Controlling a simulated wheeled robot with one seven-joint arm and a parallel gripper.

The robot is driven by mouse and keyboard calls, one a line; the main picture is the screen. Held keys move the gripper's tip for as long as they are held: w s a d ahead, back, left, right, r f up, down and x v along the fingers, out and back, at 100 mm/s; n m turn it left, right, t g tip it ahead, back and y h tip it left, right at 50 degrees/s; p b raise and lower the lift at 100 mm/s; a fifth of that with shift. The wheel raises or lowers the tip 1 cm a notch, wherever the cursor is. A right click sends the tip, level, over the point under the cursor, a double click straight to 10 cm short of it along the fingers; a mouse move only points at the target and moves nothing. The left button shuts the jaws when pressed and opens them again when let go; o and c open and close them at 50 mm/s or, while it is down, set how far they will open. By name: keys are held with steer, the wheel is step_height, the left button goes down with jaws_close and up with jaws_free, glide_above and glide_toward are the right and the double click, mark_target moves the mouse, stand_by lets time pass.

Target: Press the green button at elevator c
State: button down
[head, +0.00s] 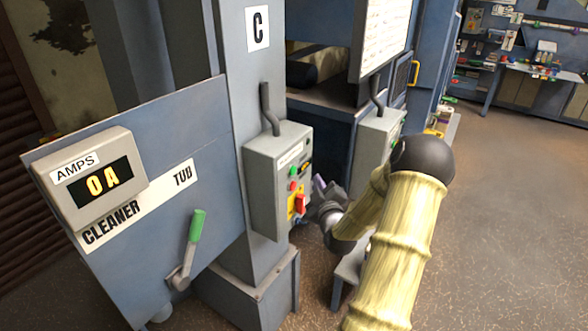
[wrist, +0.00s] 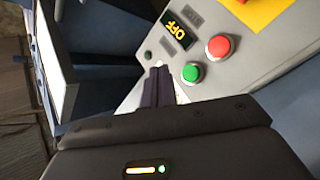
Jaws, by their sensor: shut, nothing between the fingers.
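The sign "C" (head: 257,28) is on the blue-grey pillar, above a grey control box (head: 267,185). The box's right-hand face carries a green button (head: 293,171) above a red button (head: 292,186). My gripper (head: 319,183) is just in front of this face, with purple fingers. In the wrist view the closed fingers (wrist: 160,72) point at the panel left of the green button, apart from it. Whether the tips touch the panel is unclear.
A red switch on a yellow plate (head: 298,204) is below the buttons. A second grey box (head: 378,140) stands behind my arm. At the left are an amps display (head: 95,178) and a green-handled lever (head: 195,226). The floor at right is clear.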

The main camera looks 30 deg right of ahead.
mark_target(293, 171)
steer(key=shift+w+a, duration=0.3)
steer(key=shift+w, duration=0.5)
steer(key=shift+w+a, duration=0.35)
steer(key=shift+w, duration=0.4)
steer(key=shift+w+a, duration=0.3)
steer(key=shift+w, duration=0.5)
steer(key=shift+w+a+b, duration=0.1)
steer(key=shift+w+b, duration=0.05)
steer(key=shift+b, duration=0.25)
steer(key=shift+w+a, duration=0.1)
steer(key=shift+w, duration=0.15)
steer(key=shift+w+a+b, duration=0.2)
steer(key=shift+w+b, duration=0.25)
steer(key=shift+b, duration=0.1)
stand_by(0.9)
steer(key=shift+s, duration=0.1)
steer(key=shift+s+d+b, duration=0.3)
steer(key=shift+s+b, duration=0.15)
steer(key=shift+s, duration=0.3)
